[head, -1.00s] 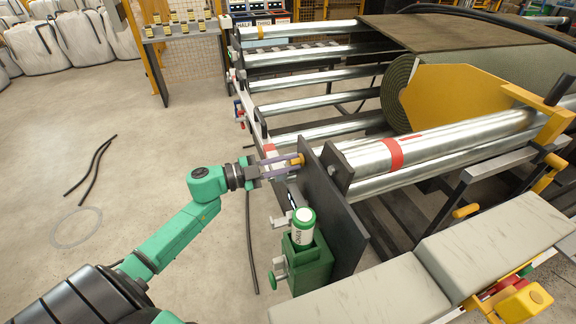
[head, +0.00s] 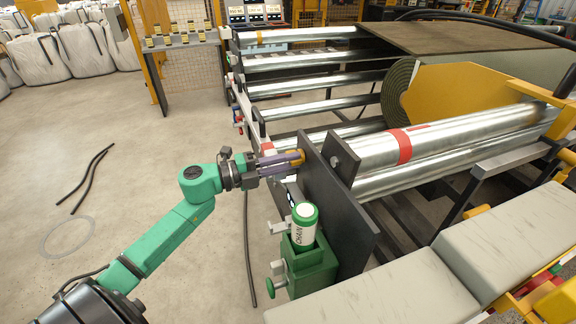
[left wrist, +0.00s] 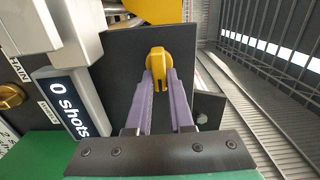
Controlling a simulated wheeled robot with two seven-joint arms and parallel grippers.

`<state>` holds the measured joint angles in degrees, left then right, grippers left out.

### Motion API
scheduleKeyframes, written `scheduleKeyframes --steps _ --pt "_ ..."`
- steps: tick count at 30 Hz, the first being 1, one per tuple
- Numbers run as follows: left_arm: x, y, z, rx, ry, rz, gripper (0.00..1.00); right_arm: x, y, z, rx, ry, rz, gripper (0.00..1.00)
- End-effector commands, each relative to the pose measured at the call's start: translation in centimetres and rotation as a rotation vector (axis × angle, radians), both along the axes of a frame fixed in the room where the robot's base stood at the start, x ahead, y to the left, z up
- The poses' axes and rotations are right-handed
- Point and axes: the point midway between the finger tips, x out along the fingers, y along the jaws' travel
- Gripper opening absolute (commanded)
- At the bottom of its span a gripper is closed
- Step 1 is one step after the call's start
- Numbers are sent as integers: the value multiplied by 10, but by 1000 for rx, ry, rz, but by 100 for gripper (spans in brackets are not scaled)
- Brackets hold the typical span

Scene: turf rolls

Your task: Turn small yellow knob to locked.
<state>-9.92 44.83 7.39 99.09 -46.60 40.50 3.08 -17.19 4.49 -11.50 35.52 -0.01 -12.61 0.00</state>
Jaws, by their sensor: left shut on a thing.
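The small yellow knob (left wrist: 158,66) sticks out from a dark upright plate (left wrist: 118,84) in the left wrist view. In the head view the knob (head: 300,154) shows just past my fingertips, on the near end of the roller frame. My left gripper (left wrist: 159,80) has its two purple fingers shut on the knob, one on each side. It also shows in the head view (head: 295,160), reaching in from the left. Any locked or unlocked marking near the knob is hidden or too small to read. My right gripper is not in view.
A green holder (head: 308,265) with a canister marked CHAIN (head: 304,226) stands just below my left gripper. A label reading "0 shots" (left wrist: 70,104) is on the left in the wrist view. Steel rollers (head: 440,140) lie beyond the plate. Open floor lies to the left.

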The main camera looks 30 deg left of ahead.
Motion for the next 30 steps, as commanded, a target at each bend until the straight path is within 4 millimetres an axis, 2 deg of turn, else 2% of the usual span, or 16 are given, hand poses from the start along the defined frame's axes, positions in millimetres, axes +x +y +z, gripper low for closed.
scheduleKeyframes --steps 16,17,18,19,30 --pt "0 -1 -2 22 -14 -2 0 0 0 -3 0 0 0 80" --pt "0 -1 -2 22 -14 -2 31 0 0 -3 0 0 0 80" --pt "0 -1 -2 21 -14 -2 47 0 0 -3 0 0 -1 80" --pt "0 -1 -2 21 -14 -2 50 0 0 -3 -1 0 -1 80" --pt "-3 2 -2 19 -14 0 50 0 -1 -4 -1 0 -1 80"
